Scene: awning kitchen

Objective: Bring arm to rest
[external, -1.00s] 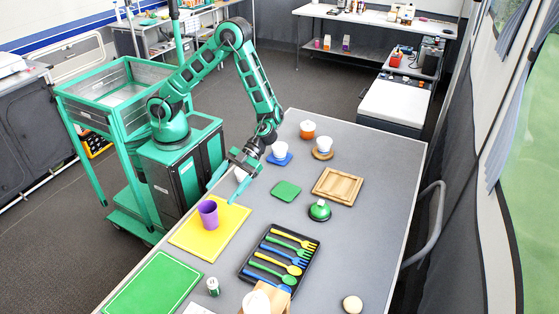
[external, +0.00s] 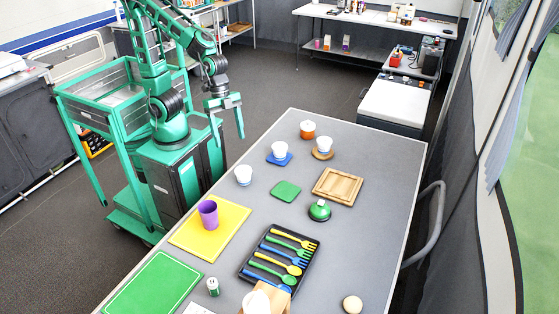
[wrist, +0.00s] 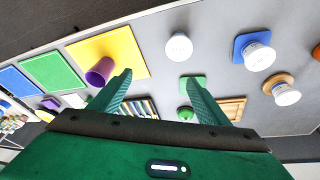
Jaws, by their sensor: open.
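My gripper (external: 229,122) is open and empty. In the external view it hangs at the table's left edge, beside my folded arm, with its fingers pointing down. In the wrist view its two green fingers (wrist: 158,92) are spread apart with nothing between them. A white cup (external: 243,175) stands on the grey table (external: 228,278) near the gripper, apart from it; it also shows in the wrist view (wrist: 179,46). A purple cup (external: 208,213) stands on a yellow mat (external: 232,225).
Two more white cups stand on a blue coaster (external: 271,160) and a wooden coaster (external: 316,157). A cutlery tray (external: 256,250), a wooden board (external: 337,186) and a green-lidded item (external: 320,210) lie on the table. Dark floor is free between me and the back bench (external: 371,18).

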